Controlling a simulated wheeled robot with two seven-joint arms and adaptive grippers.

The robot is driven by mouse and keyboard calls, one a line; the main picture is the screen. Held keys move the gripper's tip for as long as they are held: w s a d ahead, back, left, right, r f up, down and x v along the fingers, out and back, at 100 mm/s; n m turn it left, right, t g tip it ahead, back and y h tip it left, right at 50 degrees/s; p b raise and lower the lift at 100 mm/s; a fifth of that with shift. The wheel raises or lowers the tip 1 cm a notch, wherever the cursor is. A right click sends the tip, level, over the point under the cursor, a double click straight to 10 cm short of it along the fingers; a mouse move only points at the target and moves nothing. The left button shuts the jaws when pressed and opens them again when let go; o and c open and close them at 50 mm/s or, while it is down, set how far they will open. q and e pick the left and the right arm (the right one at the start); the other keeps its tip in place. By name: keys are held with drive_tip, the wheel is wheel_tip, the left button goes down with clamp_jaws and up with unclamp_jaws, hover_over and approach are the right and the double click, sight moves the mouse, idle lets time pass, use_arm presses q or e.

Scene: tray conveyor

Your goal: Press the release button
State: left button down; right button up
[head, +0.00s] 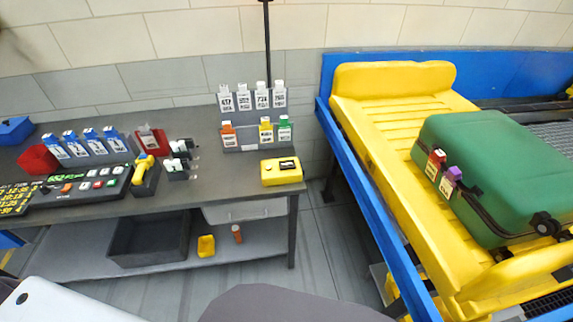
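A dark control panel (88,184) lies on the left part of the grey table. It has a lit green display, an orange button (66,188) and several small red and white buttons. The labels are too small to read, so I cannot tell which one is the release button. A yellow box (282,171) with a small dark display and a round spot on top sits at the table's right end. Neither of my grippers is in view. A pale part of my arm shows at the bottom left.
A yellow scanner (144,169) stands beside the panel. Tag racks (250,138), blue tags (91,139) and a red bin (38,160) fill the table's back. A green suitcase (490,165) with tags lies on a yellow tray (370,125) on the blue-framed conveyor.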

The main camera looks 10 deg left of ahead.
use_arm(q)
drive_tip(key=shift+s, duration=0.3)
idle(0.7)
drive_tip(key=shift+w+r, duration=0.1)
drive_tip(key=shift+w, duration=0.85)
